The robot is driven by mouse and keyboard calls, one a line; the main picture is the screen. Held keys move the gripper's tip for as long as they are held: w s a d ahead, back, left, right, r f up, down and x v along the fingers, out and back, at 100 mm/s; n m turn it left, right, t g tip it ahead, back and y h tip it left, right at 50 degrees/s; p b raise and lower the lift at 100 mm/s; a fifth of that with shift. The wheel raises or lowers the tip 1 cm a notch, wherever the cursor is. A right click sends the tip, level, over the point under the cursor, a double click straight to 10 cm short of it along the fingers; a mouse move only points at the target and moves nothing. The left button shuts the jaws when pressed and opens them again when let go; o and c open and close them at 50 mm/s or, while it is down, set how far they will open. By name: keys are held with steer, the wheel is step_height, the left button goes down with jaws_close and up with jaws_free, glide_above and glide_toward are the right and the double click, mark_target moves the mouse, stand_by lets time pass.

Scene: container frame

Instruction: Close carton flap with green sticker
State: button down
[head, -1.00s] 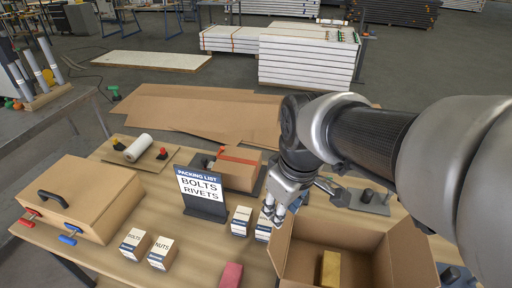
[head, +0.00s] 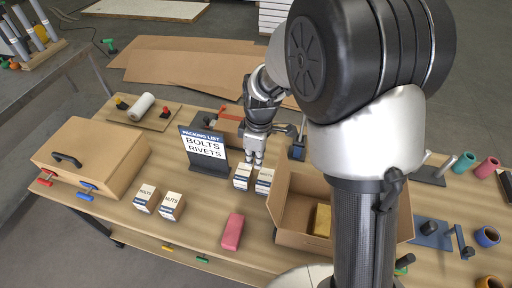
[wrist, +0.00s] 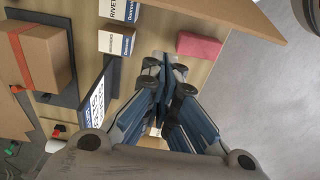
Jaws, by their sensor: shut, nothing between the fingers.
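An open brown carton (head: 291,205) stands on the workbench at right of centre in the head view, with a yellow block (head: 321,219) inside. Its left wall or raised flap shows, but my arm covers much of its right side. I see no green sticker on it. My gripper (head: 254,163) points down behind and left of the carton, just above two small labelled boxes (head: 243,178), apart from the carton. In the wrist view my gripper (wrist: 165,66) has its fingers together and empty. The carton is not recognisable there.
A packing list sign (head: 204,147) stands left of my gripper; a strapped box (wrist: 40,50) is behind it. A pink block (head: 232,231) lies near the front. A closed handled case (head: 92,157) is at left. Tape rolls (head: 487,236) are at right.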

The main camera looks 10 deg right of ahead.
steer(key=d, duration=0.1)
steer(key=s+d, duration=0.1)
steer(key=d+f, duration=0.1)
steer(key=shift+s+d, duration=0.2)
steer(key=shift+d, duration=0.1)
stand_by(0.3)
